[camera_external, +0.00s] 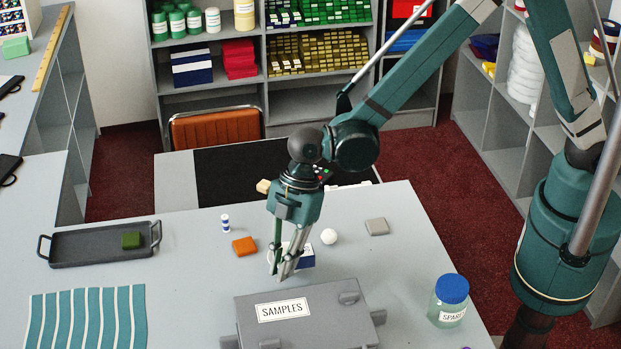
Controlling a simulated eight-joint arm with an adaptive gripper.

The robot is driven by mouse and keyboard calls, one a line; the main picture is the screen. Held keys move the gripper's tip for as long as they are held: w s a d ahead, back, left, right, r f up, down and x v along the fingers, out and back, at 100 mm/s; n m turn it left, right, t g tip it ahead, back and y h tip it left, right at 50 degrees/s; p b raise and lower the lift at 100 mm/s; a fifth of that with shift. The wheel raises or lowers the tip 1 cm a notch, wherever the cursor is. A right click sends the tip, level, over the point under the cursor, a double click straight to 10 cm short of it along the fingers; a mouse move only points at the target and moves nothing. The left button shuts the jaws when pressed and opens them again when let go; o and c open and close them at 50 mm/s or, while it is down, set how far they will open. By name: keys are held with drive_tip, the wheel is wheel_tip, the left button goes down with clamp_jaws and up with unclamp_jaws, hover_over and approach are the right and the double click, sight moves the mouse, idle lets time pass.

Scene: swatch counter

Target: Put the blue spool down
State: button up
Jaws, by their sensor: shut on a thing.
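My gripper (284,274) points down over the grey counter, just behind the grey SAMPLES case. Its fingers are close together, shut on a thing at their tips. A blue and white object (307,258) shows at and behind the fingers. The fingers hide part of it, so its full shape and whether it touches the counter are unclear. A small blue and white striped piece (225,223), spool-like, stands upright on the counter to the left of my gripper, apart from it.
The SAMPLES case (345,322) is close in front of my gripper. An orange block (245,246), a white ball (329,236) and a grey block (377,226) lie nearby. A dark tray (90,247) is left; a blue-lidded jar (449,302) is right. Counter between tray and orange block is mostly clear.

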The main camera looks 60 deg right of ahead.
drive_tip(key=shift+r, duration=3.05)
drive_tip(key=shift+r, duration=0.1)
drive_tip(key=shift+r, duration=0.55)
drive_tip(key=w+d+r+m+b, duration=0.25)
drive_tip(key=w+d+b, duration=0.55)
drive_tip(key=w+d, duration=1.3)
drive_tip(key=w+d+r+m+t+b, duration=0.1)
drive_tip(key=w+d+b, duration=0.25)
drive_tip(key=d, duration=1.35)
drive_tip(key=w+d+m+t+b, duration=0.1)
drive_tip(key=w+d+b, duration=0.25)
drive_tip(key=d, duration=1.25)
wheel_tip(320, 180, down, 22)
drive_tip(key=shift+w+d+r, duration=0.15)
drive_tip(key=shift+d+r, duration=0.05)
drive_tip(key=shift+d, duration=0.05)
